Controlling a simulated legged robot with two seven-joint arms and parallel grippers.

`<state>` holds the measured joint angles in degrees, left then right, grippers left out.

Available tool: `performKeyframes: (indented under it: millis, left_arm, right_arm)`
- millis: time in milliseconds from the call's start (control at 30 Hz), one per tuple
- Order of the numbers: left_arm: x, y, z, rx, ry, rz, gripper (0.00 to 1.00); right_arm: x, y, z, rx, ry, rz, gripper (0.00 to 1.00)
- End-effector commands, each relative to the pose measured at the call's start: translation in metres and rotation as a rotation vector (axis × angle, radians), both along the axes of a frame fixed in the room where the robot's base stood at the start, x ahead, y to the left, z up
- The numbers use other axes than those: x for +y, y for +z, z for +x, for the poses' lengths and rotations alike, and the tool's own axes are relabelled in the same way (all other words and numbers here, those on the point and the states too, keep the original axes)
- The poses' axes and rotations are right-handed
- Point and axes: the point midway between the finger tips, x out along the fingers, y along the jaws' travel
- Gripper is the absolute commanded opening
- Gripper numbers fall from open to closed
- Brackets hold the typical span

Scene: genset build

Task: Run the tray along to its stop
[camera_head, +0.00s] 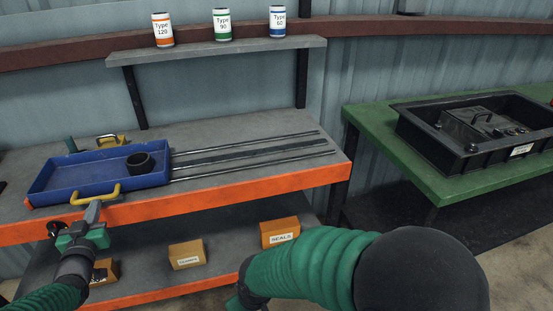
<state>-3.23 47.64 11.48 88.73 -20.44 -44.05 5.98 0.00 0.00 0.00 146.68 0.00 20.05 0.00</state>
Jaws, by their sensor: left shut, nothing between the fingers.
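The blue tray (70,177) sits at the left part of the grey bench, at the left end of two metal rails (255,155). It has a yellow handle (95,196) on its near side and another (98,143) on its far side. A black ring-shaped part (141,161) stands in the tray near its right end. My left gripper (94,210) is shut and empty, right by the near handle; I cannot tell whether it touches it. My right arm crosses the bottom of the view, and its gripper's fingers are not visible.
The rails run clear to the right of the tray. Three labelled cans (222,24) stand on a shelf (215,48) above. Cardboard boxes (187,254) sit on the lower shelf. A green table (408,152) at the right holds a black bin (440,150) with a dark unit.

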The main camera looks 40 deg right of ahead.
Motion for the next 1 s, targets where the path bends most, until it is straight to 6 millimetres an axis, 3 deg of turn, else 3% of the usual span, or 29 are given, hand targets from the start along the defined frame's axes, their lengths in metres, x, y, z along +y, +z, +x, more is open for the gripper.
performKeyframes:
  millis: [33, 1000]
  left_arm:
    - [0.000, 0.020, 0.004, -0.037, 0.003, -0.016, 0.23]
    - [0.026, 0.012, -0.044, -0.025, 0.004, -0.011, 0.23]
  right_arm:
    - [0.000, 0.001, 0.000, 0.000, 0.000, 0.000, 0.00]
    - [0.000, -0.003, 0.000, 0.000, 0.000, 0.000, 0.00]
